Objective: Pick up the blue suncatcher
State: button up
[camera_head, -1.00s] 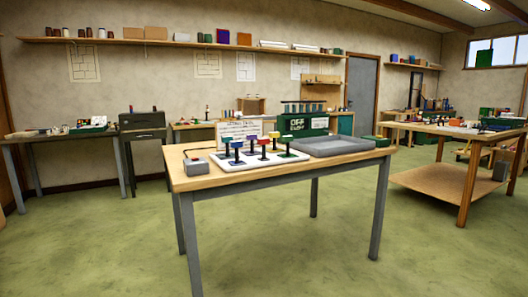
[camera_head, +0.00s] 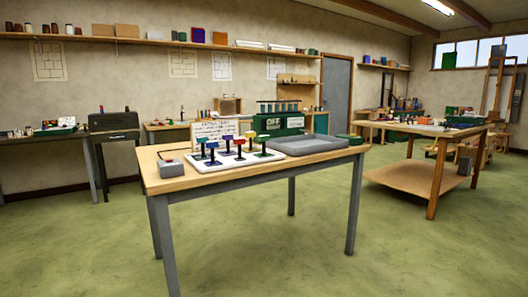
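Several small coloured pieces on dark stands rise from a white board (camera_head: 232,160) on the near wooden table. A blue piece (camera_head: 212,146) stands at the front left of this group, and it looks like the blue suncatcher. A red piece (camera_head: 239,142) is in the middle and a green piece (camera_head: 262,138) is at the right. They are small at this distance, so their exact shapes cannot be told. My gripper is not in view.
The near table (camera_head: 172,184) also holds a grey box (camera_head: 171,172) at left, a grey tray (camera_head: 308,145) at right, and a green box (camera_head: 281,125) behind. Another wooden table (camera_head: 425,130) stands at right. Green floor (camera_head: 330,265) is open in front.

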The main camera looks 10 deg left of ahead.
aim_at(211, 144)
jog(key=i+j, duration=0.2)
jog(key=i, duration=0.55)
jog(key=i+j+u, duration=0.15)
jog(key=i, duration=0.6)
jog(key=i+j, duration=0.15)
jog(key=i, duration=0.65)
